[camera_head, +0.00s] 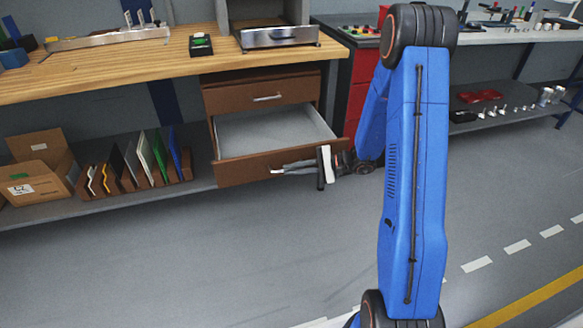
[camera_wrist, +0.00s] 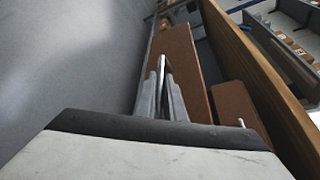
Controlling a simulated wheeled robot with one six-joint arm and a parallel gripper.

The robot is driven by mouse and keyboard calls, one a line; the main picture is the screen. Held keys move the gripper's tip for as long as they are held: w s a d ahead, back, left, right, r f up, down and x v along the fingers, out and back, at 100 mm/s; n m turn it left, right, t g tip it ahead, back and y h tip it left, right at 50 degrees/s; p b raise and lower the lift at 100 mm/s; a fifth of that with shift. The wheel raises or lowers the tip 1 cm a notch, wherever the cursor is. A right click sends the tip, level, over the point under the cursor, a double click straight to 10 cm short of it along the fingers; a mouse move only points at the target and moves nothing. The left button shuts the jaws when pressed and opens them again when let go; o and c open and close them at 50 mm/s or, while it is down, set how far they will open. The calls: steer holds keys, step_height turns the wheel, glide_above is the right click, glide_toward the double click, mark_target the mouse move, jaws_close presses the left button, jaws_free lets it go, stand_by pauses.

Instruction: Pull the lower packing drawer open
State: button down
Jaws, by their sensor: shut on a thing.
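The lower packing drawer (camera_head: 240,171) is brown with a pale grey inside and stands well out from under the bench in the head view. Its brown front also shows in the wrist view (camera_wrist: 187,62). My gripper (camera_head: 283,170) is at the drawer front and shut on the drawer's handle (camera_wrist: 162,72), a slim metal bar. The fingers lie on both sides of the bar. The upper drawer (camera_head: 222,99), with its own metal handle (camera_head: 267,98), is closed just above. The inside of the lower drawer looks empty.
The wooden bench top (camera_head: 130,68) runs above the drawers. A low shelf holds a cardboard box (camera_head: 38,165) and a rack of panels (camera_head: 140,162) on the left. A red cabinet (camera_head: 358,95) stands right of the drawers. The grey floor in front is clear.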

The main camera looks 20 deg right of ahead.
steer(key=shift+d, duration=0.1)
steer(key=c, duration=1.8)
jaws_free()
steer(key=shift+c, duration=0.2)
steer(key=v, duration=1.7)
steer(key=shift+d, duration=0.2)
steer(key=shift+r, duration=0.1)
